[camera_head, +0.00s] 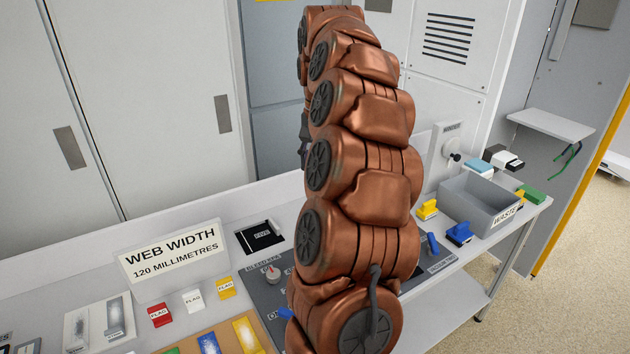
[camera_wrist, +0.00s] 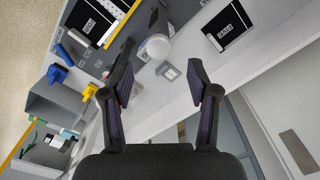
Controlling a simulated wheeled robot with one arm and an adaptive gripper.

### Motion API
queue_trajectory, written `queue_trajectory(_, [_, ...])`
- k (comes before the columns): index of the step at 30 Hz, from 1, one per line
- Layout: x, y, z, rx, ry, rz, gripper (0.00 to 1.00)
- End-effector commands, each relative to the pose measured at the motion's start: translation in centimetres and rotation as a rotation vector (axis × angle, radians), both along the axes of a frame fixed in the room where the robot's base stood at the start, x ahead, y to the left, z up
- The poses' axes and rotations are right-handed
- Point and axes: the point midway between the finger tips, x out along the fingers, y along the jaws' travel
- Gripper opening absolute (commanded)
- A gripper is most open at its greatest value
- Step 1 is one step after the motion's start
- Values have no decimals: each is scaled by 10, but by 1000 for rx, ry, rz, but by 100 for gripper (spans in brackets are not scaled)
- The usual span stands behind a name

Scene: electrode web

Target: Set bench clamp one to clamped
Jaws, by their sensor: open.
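No label reading bench clamp one is legible, so I cannot tell which part it is. Another small blue part (camera_head: 285,313) shows at the left edge of my arm, partly hidden. My arm covers the bench between them. In the wrist view my gripper (camera_wrist: 161,58) is open and empty, its fingers wide apart above the bench. A white rounded knob (camera_wrist: 157,46) and a small pale plate (camera_wrist: 169,71) show between the fingers.
A grey waste bin (camera_head: 480,203) stands at the bench's right end, with a yellow block (camera_head: 427,209) and a blue block (camera_head: 460,233) beside it. A web width sign (camera_head: 172,250), several flags and a black tray (camera_head: 260,238) stand left of my arm. Cabinets rise behind.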

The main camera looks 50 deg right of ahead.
Motion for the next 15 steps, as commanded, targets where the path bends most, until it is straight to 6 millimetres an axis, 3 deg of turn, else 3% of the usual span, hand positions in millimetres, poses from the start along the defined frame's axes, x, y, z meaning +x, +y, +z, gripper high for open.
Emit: queue_trajectory(15, [0, 1, -44, 0, 0, 1, 60])
